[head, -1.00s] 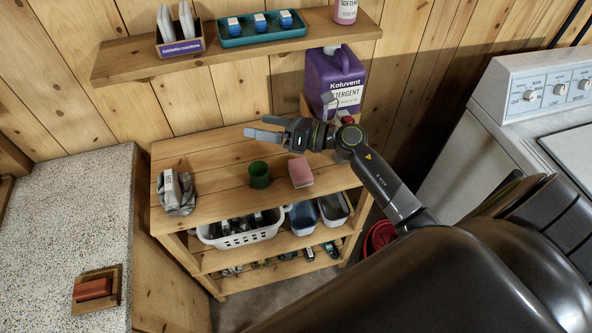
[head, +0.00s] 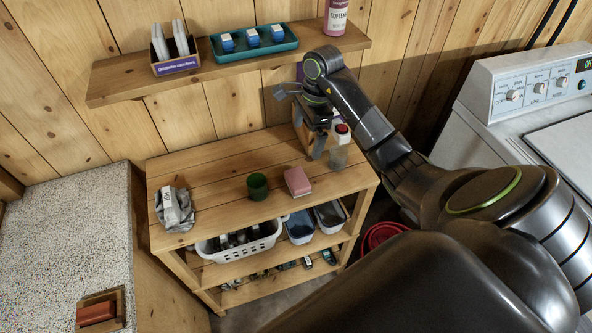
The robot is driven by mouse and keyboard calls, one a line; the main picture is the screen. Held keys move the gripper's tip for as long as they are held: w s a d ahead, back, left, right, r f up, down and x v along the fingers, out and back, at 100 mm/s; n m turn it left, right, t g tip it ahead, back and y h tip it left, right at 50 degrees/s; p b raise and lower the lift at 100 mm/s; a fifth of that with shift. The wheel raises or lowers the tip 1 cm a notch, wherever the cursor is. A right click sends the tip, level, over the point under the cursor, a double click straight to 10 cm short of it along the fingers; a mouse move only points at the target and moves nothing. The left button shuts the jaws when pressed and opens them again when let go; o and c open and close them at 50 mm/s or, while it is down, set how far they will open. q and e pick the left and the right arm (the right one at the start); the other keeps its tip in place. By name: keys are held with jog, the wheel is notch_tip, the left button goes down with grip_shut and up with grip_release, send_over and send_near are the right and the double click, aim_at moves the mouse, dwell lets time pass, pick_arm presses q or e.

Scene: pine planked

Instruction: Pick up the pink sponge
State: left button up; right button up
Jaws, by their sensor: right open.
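The pink sponge (head: 298,182) lies on the top of the wooden shelf unit (head: 215,180), right of the green cup (head: 257,186). My right gripper (head: 318,148) is open and points down above the back right of that top, a little behind and right of the sponge and apart from it. No object shows between its fingers. My left gripper is not in view.
A bottle with a red cap (head: 340,146) stands close to the right gripper. The purple detergent jug is mostly hidden by my right arm. A wall shelf (head: 115,88) overhangs the back.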

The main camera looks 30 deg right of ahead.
jog(key=b, duration=1.1)
send_over(298, 178)
jog(key=f, duration=1.2)
jog(key=shift+s+d, duration=0.15)
jog(key=shift+d, duration=0.1)
jog(key=f+b, duration=0.3)
jog(key=shift+w+a+f, duration=0.1)
jog(key=shift+w+f, duration=0.1)
jog(key=shift+f, duration=0.05)
jog(key=shift+a+f+p, duration=0.15)
jog(key=shift+f+p, duration=0.2)
jog(key=shift+p, duration=0.1)
jog(key=shift+f, duration=0.4)
jog(key=c, duration=0.9)
